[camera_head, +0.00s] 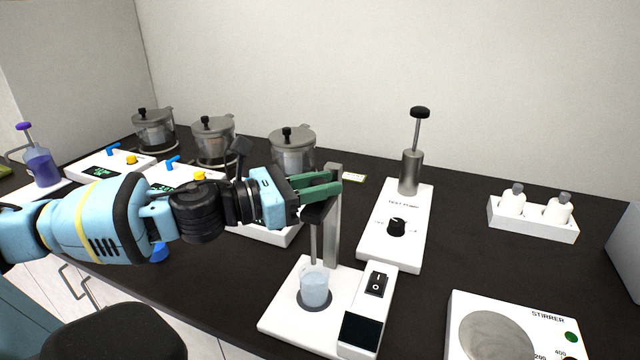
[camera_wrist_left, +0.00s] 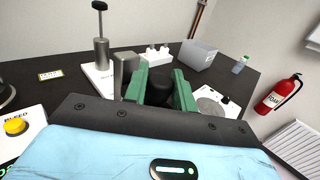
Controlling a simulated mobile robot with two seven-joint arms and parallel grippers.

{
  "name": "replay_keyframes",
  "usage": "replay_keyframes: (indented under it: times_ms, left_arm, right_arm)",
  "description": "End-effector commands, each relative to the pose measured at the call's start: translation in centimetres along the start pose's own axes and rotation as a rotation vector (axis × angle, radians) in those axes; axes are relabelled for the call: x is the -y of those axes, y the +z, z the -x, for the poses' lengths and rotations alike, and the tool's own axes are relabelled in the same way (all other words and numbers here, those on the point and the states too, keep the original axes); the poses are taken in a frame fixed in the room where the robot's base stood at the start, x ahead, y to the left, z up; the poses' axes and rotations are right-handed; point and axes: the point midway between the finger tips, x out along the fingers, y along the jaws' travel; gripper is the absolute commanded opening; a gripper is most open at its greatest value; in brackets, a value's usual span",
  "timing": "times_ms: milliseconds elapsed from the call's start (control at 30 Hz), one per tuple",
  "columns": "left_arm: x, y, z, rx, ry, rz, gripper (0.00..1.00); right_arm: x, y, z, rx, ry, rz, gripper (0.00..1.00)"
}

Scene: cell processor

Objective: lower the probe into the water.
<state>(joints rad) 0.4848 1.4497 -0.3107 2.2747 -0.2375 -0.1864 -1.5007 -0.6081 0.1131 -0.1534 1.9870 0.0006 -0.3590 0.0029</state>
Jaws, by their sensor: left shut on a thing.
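The probe (camera_head: 313,244) is a thin grey upright rod hanging from a black head beside a grey post (camera_head: 333,225). A small glass beaker of pale blue water (camera_head: 314,290) stands on the white device base below it. The rod's lower end is at about the beaker's rim; I cannot tell whether it touches the water. My left gripper (camera_head: 327,187), with green fingers, is shut on the probe's black head near the top of the post. In the left wrist view, the black head (camera_wrist_left: 170,92) shows between the fingers (camera_wrist_left: 163,88). My right gripper is not in view.
A white unit with a black knob (camera_head: 396,227) and a metal plunger (camera_head: 411,172) stands behind right. A stirrer (camera_head: 545,325) is at the front right, a bottle rack (camera_head: 533,223) at the far right. Several metal-lidded pots (camera_head: 292,150) line the back left.

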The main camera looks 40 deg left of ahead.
Motion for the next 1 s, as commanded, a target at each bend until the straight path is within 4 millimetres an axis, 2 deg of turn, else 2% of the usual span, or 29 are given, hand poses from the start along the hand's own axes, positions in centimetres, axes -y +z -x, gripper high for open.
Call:
replay_keyframes:
  times_ms: [167, 267, 433, 533, 633, 1000]
  left_arm:
    - [0.0, -0.2, 0.0, 0.0, 0.0, 0.001, 0.0]
    - [0.0, -1.2, -0.1, 0.0, -0.002, 0.004, 0.0]
    - [0.0, -4.2, -0.1, 0.0, 0.0, 0.008, 0.0]
    - [0.1, -6.4, -0.1, -0.002, -0.002, 0.008, 0.0]
    - [0.0, -7.7, -0.1, -0.003, 0.0, 0.008, 0.0]
    - [0.1, -8.3, 0.0, -0.006, -0.001, 0.005, 0.0]
  right_arm:
    - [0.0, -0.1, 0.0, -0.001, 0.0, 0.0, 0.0]
    - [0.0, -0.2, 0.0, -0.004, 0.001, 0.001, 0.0]
    - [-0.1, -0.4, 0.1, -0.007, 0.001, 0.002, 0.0]
    - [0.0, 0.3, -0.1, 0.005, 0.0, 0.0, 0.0]
    - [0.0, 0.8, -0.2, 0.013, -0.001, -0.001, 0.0]
    - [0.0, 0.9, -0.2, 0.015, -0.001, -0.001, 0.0]
